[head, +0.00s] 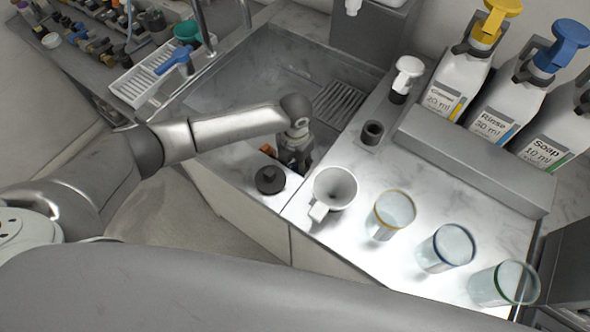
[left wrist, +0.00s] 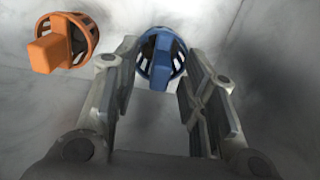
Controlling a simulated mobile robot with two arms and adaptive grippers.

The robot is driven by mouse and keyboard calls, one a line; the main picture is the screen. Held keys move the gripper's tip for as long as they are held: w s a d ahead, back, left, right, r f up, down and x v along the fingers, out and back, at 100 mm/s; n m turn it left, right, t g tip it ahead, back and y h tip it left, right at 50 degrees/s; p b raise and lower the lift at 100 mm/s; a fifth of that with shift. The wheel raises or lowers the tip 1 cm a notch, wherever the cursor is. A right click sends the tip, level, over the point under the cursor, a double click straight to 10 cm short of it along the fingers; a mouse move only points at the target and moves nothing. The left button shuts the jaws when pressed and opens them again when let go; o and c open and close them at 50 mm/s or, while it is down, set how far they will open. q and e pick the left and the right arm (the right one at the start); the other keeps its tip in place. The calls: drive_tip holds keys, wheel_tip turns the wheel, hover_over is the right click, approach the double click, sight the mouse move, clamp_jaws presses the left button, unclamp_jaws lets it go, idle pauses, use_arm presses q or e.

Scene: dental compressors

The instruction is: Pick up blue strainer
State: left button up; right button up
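The blue strainer (left wrist: 162,58) lies on a pale marbled surface in the left wrist view, between the tips of my left gripper (left wrist: 160,62). The gripper's two fingers are apart, one on each side of it. I cannot tell whether either finger touches it. In the head view my left gripper (head: 294,158) points down at the counter beside the sink, and the blue strainer is hidden there. An orange strainer (left wrist: 62,42) lies to the left of the blue one; a bit of it shows in the head view (head: 268,150). My right gripper is not in view.
Several glasses, including a yellow-rimmed one (head: 391,214), stand to the right. The sink (head: 250,85) lies behind. Pump bottles (head: 460,75) stand at the back right.

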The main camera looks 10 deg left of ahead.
use_arm(q)
clamp_jaws()
